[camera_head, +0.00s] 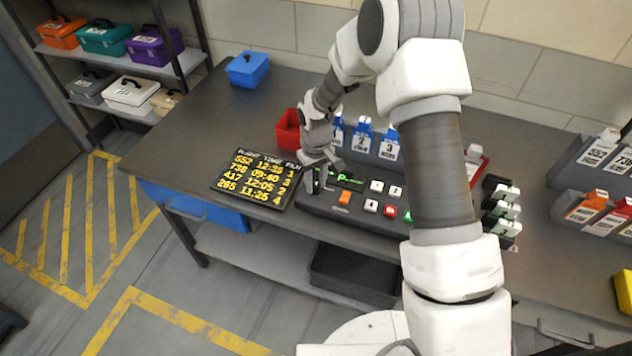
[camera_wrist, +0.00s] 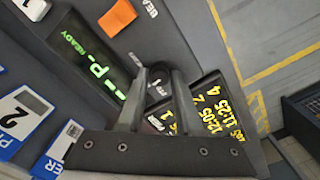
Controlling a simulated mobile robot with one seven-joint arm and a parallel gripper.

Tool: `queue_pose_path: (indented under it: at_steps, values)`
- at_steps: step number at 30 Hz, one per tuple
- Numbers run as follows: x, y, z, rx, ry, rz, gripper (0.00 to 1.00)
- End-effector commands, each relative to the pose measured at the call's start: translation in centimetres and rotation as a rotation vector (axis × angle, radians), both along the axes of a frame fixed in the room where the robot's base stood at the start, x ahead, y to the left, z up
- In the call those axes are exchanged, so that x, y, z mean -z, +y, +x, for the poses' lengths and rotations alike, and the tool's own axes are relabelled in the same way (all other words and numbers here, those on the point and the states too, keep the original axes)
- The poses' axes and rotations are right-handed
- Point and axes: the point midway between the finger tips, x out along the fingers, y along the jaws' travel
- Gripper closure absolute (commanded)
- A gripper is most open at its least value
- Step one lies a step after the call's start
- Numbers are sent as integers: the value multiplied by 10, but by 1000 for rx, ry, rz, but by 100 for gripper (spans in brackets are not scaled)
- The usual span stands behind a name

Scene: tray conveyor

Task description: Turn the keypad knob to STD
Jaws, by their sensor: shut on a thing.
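The keypad (camera_head: 345,205) is a dark sloped console on the table with white, red, green and orange keys. I cannot read which setting the knob points to.
A flight board (camera_head: 258,180) with yellow text lies just left of the keypad. A red bin (camera_head: 288,130) and blue numbered holders (camera_head: 361,140) stand behind it. Dark stamps with white tops (camera_head: 503,208) stand to the right. A blue box (camera_head: 247,70) sits at the back left.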

Motion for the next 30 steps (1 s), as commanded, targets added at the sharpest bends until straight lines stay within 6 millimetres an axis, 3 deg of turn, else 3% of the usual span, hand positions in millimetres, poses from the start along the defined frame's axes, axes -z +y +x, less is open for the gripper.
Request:
queue_pose_path:
  at_steps: [18, 30]
  values:
    - [0, 0, 0, -492, -2, 1, 100]
    - [0, 0, 0, -681, -1, 1, 100]
